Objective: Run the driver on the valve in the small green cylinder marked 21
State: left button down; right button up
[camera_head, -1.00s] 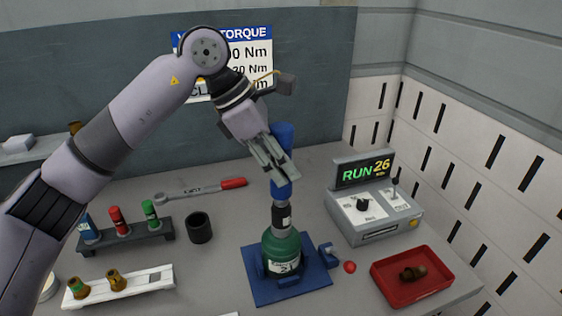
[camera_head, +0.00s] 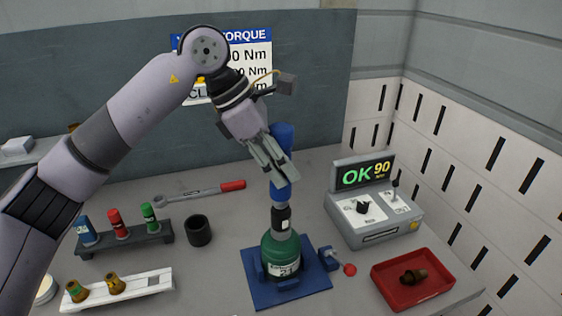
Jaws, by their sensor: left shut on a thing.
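The small green cylinder (camera_head: 281,251) marked 21 stands upright in a blue clamp base (camera_head: 262,292) on the bench. A blue driver (camera_head: 283,137) stands upright over it, with its dark and grey lower end (camera_head: 281,218) down on the cylinder's top. The valve itself is hidden under the driver. My left gripper (camera_head: 277,168) is shut on the driver's blue body. The control box (camera_head: 375,218) at the right has a display (camera_head: 365,173) reading "OK 90". My right gripper is not in view.
A red tray (camera_head: 392,294) with a brown fitting stands at the right. A torque wrench (camera_head: 200,193) lies behind.

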aim_at(276, 126)
pick_arm(q)
jog(key=shift+r+p, duration=1.65)
jog(key=shift+r, duration=1.3)
